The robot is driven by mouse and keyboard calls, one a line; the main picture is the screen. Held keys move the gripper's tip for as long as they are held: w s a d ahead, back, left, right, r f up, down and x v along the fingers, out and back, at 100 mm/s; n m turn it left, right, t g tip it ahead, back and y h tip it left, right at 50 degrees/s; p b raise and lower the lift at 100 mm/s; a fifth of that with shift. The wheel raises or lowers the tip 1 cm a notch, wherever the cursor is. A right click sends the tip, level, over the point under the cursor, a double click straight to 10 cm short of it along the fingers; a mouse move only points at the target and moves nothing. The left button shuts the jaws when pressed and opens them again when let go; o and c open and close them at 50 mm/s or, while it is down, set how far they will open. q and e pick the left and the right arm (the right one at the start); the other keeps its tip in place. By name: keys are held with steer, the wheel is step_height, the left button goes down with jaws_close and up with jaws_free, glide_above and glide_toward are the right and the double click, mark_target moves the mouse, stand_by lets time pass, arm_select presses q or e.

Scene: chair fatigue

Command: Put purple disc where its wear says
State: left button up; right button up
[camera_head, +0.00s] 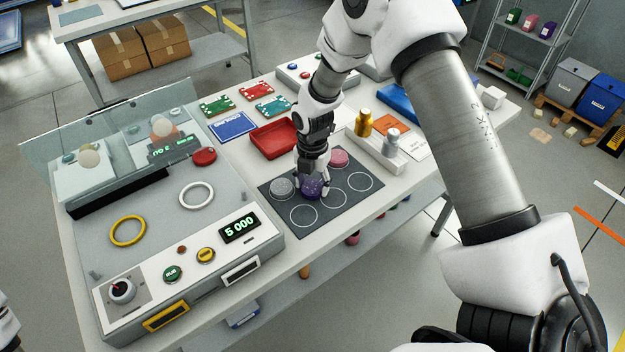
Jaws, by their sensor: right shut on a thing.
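The purple disc (312,188) is at the middle of the dark grey mat (340,205) with white circles. My right gripper (312,178) reaches down from above and is shut on it. Whether the disc touches the mat I cannot tell. A grey disc (282,187) lies on the mat just left of it, and a pink disc (339,158) lies behind it to the right. A test machine (150,265) stands at the left with a yellow ring (128,231), a white ring (196,195) and a display reading "5 000" (239,228). My left gripper is out of view.
A red tray (272,138) and a blue card (233,125) lie behind the mat. Green, red and teal boards lie farther back. A white block with gold and silver pieces (375,150) stands right of the mat. Several mat circles at the front and right are empty.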

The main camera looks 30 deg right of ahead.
mark_target(312, 186)
steer(key=shift+f, duration=0.1)
steer(key=o, duration=0.8)
steer(key=shift+o, duration=0.2)
steer(key=shift+r, duration=0.55)
step_height(312, 186, up, 11)
steer(key=b, duration=0.2)
steer(key=shift+r, duration=0.15)
